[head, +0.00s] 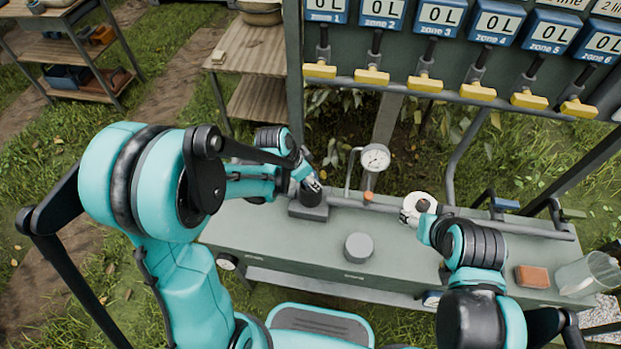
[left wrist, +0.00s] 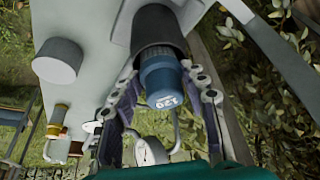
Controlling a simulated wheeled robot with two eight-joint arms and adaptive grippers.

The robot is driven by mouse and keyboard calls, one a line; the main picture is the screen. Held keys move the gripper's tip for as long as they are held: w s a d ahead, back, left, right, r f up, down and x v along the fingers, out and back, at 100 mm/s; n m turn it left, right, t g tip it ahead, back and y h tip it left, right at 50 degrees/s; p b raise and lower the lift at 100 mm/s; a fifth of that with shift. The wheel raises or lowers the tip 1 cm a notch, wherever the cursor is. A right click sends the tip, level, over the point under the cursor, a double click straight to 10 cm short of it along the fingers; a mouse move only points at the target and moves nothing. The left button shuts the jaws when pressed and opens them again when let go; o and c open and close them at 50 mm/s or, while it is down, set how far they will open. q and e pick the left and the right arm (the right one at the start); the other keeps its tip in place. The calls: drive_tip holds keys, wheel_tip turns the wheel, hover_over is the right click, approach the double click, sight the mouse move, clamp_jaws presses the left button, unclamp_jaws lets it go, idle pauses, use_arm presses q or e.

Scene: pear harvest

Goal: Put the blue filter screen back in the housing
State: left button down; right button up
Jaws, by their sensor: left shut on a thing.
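The blue filter screen (left wrist: 161,80), a cylinder marked 120, is between the fingers of my left gripper (left wrist: 160,112) in the left wrist view. The gripper is shut on it. The screen's far end meets the mouth of the dark cylindrical housing (left wrist: 155,25), in line with it; how deep it sits is hidden. In the head view my left gripper (head: 312,183) is at the housing (head: 308,206) on the bench, and its arm covers part of it. My right gripper (head: 412,216) is beside a white ring-shaped thing (head: 424,200); its fingers are too small and covered to read.
A round grey cap (head: 358,247) stands on the bench (head: 290,240) in front of the pipe. A pressure gauge (head: 375,157) rises behind. A brown block (head: 532,276) and a clear jug (head: 588,274) are at the right. Yellow-handled valves (head: 424,84) hang above.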

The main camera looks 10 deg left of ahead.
use_arm(q)
drive_tip(key=c, duration=1)
unclamp_jaws()
drive_tip(key=shift+s+f, duration=0.2)
drive_tip(key=shift+f, duration=0.15)
drive_tip(key=shift+o, duration=1.3)
drive_tip(key=shift+w+f, duration=0.15)
drive_tip(key=shift+w, duration=0.15)
drive_tip(key=shift+s, duration=0.1)
drive_tip(key=shift+a, duration=0.1)
drive_tip(key=shift+a+r, duration=0.2)
drive_tip(key=shift+r, duration=0.5)
drive_tip(key=v, duration=1)
drive_tip(key=shift+r, duration=0.4)
drive_tip(key=shift+s+d, duration=0.1)
